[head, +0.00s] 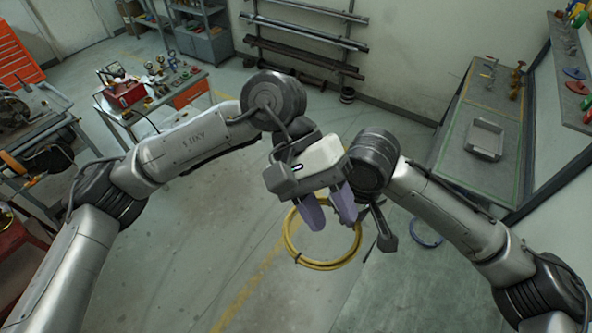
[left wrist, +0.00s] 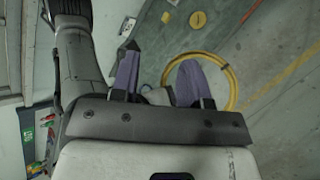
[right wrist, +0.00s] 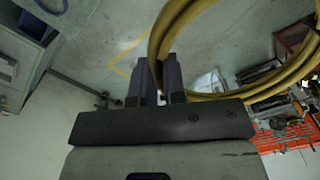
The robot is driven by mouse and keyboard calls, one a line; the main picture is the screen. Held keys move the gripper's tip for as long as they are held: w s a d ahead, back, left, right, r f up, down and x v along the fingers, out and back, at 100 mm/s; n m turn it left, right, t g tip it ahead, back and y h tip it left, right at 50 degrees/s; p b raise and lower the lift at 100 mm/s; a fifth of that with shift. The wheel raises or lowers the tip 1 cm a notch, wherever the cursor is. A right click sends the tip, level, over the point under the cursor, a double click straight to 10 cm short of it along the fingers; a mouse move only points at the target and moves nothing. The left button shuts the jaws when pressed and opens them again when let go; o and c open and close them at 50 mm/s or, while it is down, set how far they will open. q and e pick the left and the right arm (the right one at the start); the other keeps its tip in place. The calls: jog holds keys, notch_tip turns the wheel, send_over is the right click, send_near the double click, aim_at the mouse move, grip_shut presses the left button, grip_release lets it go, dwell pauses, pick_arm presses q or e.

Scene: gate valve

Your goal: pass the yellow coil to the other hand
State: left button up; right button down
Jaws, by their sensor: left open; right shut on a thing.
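The yellow coil (head: 325,266) is a ring hanging below the grippers in the head view. It also shows in the left wrist view (left wrist: 234,88) and, close up, in the right wrist view (right wrist: 172,22). My right gripper (right wrist: 159,62) is shut on one side of the coil; in the head view its fingers are largely hidden. My left gripper (head: 328,208) is open, its two purple fingers pointing down over the coil's upper part. In the left wrist view the right-hand finger overlaps the ring. I cannot tell whether the finger touches it.
A bench with a grey tray (head: 484,139) stands at the right. A cart with a red toolbox (head: 124,94) is at the back left. Pipes sit on a rack (head: 305,42) at the back wall. A blue ring (head: 425,233) lies low at the right. The middle floor is clear.

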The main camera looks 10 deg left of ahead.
aim_at(292, 219)
pick_arm(q)
jog(key=w+a+f+m+t+y, duration=0.1)
jog(key=w+a+f+t+y, duration=0.1)
jog(key=w+a+t+y, duration=0.35)
jog(key=f, duration=0.4)
jog(key=f+y, duration=0.1)
jog(key=f, duration=0.2)
jog(key=s+a+f+g+y, duration=0.1)
jog(key=f, duration=0.3)
jog(key=shift+f, duration=0.35)
jog(key=c, duration=0.7)
jog(key=shift+d, duration=0.15)
grip_shut()
pick_arm(e)
jog(key=shift+a, duration=0.1)
